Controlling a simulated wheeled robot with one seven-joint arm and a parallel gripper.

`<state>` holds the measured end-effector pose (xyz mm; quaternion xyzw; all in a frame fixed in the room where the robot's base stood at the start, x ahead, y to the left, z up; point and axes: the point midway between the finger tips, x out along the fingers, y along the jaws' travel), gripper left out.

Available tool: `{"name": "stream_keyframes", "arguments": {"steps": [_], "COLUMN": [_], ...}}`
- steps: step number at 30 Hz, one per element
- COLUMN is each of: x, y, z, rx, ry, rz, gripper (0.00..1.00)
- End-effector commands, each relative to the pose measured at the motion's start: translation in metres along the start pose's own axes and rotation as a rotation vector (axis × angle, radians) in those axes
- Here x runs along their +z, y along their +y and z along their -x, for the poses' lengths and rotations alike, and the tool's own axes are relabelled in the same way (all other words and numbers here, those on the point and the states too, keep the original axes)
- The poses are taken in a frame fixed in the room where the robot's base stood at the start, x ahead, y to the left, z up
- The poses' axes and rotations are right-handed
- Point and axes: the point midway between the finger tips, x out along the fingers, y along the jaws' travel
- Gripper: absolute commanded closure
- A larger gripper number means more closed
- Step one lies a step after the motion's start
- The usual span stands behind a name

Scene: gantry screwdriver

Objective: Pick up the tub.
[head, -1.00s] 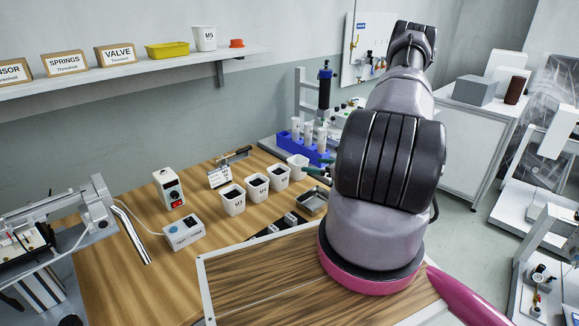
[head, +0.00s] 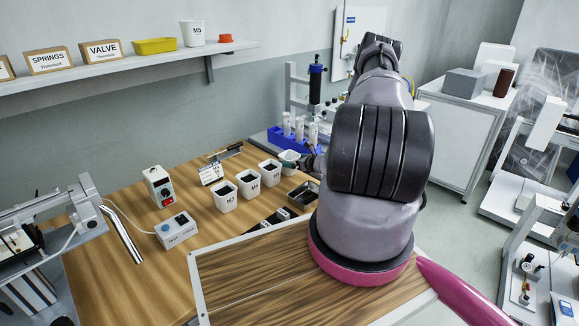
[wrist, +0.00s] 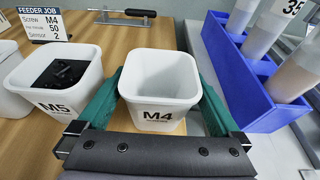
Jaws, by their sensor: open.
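A white, square, empty tub marked M4 (wrist: 160,92) stands upright on the bench in the wrist view. It also shows in the head view (head: 288,156), at the far end of the row of tubs. My gripper (wrist: 158,78) is open, with one green finger on each side of this tub. The fingers are close to its walls, and I cannot tell whether they touch. In the head view my gripper (head: 303,163) is partly hidden behind my arm.
A filled M5 tub (wrist: 60,80) stands close on the left. A blue rack (wrist: 255,85) with white tubes stands close on the right. A metal tray (head: 303,193) is in front of the row.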

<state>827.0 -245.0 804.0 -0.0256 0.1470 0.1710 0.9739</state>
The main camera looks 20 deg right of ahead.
Motion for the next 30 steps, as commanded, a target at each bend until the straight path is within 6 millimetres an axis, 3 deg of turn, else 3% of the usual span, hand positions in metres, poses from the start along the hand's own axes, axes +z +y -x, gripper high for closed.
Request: {"name": "stream_keyframes", "arguments": {"steps": [5, 6, 11, 12, 23, 30], "x": [0.0, 0.0, 0.0, 0.0, 0.01, 0.05], "y": [0.0, 0.0, 0.0, 0.0, -0.001, 0.0], "z": [-0.001, -0.001, 0.0, 0.0, 0.002, 0.015], "rx": [0.0, 0.0, 0.0, 0.0, 0.0, 0.001], "ry": [0.0, 0.0, 0.0, 0.0, -0.001, -0.002], "rz": [0.0, 0.0, 0.001, 0.001, 0.003, 0.006], "gripper": [0.0, 0.04, 0.65, 0.68, 0.68, 0.68]}}
